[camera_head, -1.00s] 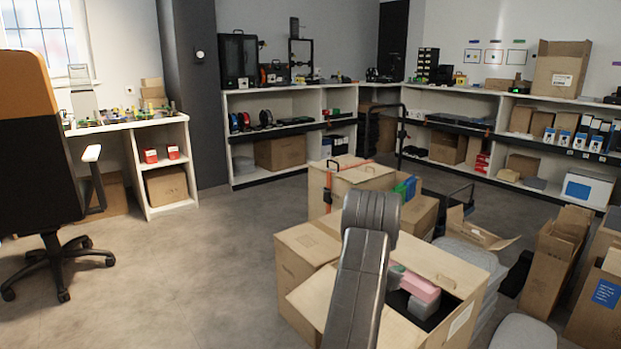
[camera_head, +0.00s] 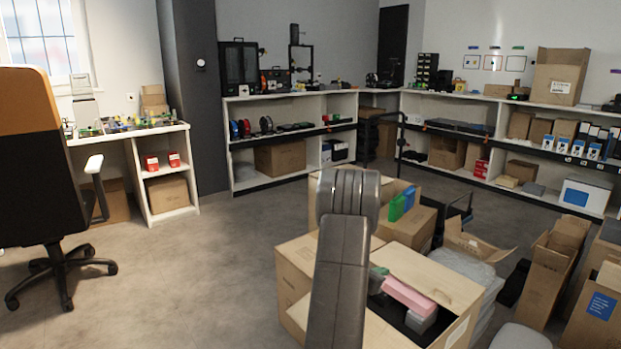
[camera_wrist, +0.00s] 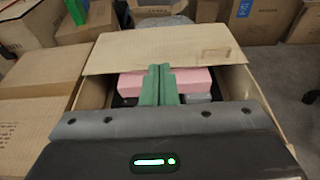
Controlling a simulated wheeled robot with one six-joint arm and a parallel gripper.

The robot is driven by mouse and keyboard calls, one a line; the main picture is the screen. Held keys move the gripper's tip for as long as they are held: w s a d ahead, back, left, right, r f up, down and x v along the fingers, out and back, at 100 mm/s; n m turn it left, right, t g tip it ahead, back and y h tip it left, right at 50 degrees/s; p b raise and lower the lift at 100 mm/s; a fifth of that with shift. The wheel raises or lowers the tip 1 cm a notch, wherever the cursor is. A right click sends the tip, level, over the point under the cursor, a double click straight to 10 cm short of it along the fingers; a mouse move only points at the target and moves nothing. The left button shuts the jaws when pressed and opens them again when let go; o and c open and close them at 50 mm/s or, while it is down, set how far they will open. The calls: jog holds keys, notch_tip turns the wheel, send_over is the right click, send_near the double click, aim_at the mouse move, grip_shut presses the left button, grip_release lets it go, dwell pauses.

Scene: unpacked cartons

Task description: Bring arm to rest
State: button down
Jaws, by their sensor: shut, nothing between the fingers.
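My arm rises in front of the cartons in the head view, and its upper link hides part of them. My gripper (camera_wrist: 159,68) shows in the wrist view as two green fingers pressed together, with nothing between them. The fingers appear over an open carton (camera_wrist: 215,45), which also shows in the head view (camera_head: 445,275). A pink box (camera_wrist: 195,79) lies inside that carton, behind the fingers in the picture, and shows in the head view too (camera_head: 410,297). I cannot tell how high the fingertips are above it.
Closed cartons stand to the left of the open one (camera_wrist: 35,90). Open cartons (camera_head: 552,268) stand at the right. A green item (camera_head: 397,208) sits in a carton behind. Shelves (camera_head: 290,105) line the back, and an office chair (camera_head: 45,180) stands left. Floor (camera_head: 200,270) is clear between.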

jog(key=s+a+p, duration=0.3)
jog(key=s+a, duration=0.3)
jog(key=a, duration=0.2)
jog(key=s+a+f+b, duration=0.1)
jog(key=a+f+b, duration=0.1)
jog(key=f+b, duration=0.1)
jog(key=s+a+f+b, duration=0.2)
jog(key=f+b, duration=0.2)
jog(key=s+a+f+b, duration=0.2)
jog(key=f+b, duration=0.1)
jog(key=f, duration=0.1)
jog(key=shift+s+a+f+b, duration=0.1)
jog(key=shift+a+b, duration=0.05)
jog(key=shift+b, duration=0.15)
jog(key=shift+f, duration=0.55)
jog(key=shift+r, duration=0.1)
